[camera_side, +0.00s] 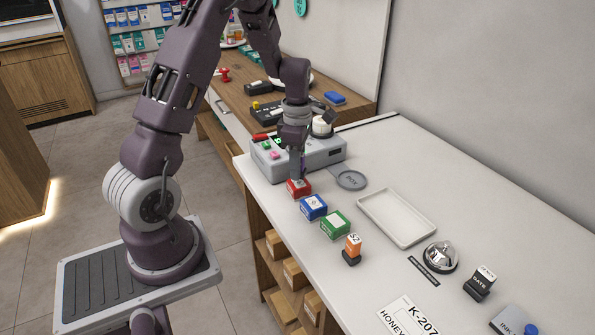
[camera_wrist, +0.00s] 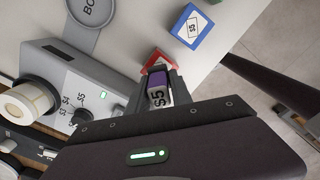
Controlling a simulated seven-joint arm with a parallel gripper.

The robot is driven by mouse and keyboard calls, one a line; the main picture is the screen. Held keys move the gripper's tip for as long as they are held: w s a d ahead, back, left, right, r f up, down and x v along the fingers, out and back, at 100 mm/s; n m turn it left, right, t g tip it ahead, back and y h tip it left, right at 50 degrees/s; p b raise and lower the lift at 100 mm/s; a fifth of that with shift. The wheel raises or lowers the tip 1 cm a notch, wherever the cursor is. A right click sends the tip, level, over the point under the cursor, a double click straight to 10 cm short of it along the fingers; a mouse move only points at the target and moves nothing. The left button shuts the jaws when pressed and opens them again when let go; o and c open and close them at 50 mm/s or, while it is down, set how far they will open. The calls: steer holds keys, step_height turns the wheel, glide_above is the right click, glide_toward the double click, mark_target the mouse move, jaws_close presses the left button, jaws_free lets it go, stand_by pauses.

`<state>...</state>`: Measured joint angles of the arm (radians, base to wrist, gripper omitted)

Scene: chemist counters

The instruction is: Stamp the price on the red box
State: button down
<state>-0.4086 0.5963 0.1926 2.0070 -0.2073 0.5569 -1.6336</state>
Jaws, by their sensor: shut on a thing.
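The red box (camera_side: 299,188) stands at the counter's near left, in front of the grey machine. In the wrist view the red box (camera_wrist: 158,62) is partly hidden behind my gripper's fingers. My gripper (camera_side: 297,172) points down just above or at the red box. It is shut on a purple stamp with a white "$5" end, and the wrist view shows this stamp (camera_wrist: 159,84) between the fingers (camera_wrist: 160,88). I cannot tell whether the stamp touches the box. The red box's top mark, if any, is hidden.
A blue box (camera_side: 313,207) with a "$5" mark, a green box (camera_side: 335,224) and an orange "$2" stamp (camera_side: 353,245) follow in a row. The grey machine (camera_side: 325,160) is close behind my gripper. A round grey pad (camera_side: 351,180) and white tray (camera_side: 397,217) lie to the right.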

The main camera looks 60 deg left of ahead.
steer(key=shift+r, duration=2.4)
